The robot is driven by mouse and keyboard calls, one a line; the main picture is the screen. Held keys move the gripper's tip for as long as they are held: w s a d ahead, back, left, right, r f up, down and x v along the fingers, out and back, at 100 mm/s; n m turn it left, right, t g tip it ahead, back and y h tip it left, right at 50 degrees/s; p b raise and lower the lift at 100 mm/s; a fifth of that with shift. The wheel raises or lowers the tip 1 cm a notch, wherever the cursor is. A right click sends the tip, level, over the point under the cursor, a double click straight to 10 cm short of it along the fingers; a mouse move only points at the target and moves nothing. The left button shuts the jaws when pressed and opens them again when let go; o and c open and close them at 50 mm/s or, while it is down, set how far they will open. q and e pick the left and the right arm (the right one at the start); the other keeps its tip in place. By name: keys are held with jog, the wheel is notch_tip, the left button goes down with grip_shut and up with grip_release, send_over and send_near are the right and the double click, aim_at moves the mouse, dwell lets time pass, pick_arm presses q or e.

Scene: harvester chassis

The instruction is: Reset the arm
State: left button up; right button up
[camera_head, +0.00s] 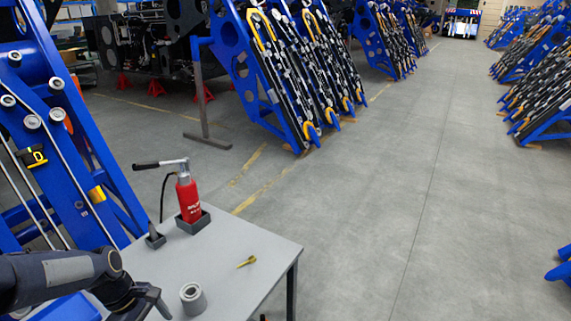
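My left gripper (145,303) is black and sits at the bottom left, at the end of my dark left arm (62,274). It is over the near left part of a grey table (228,262). One finger shows, and the lower part of the gripper is cut off by the picture's edge, so its opening is unclear. I see nothing held in it. My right arm and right gripper are not in view.
Blue frames (62,130) stand left.

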pick_arm(q)
jog(key=s+d+r+m+t, duration=0.5)
jog(key=s+d+r+m, duration=0.7)
jog(key=r+m, duration=0.1)
jog(key=shift+m+t+h, duration=0.3)
jog(key=shift+m+t, duration=0.1)
jog(key=shift+m, duration=0.4)
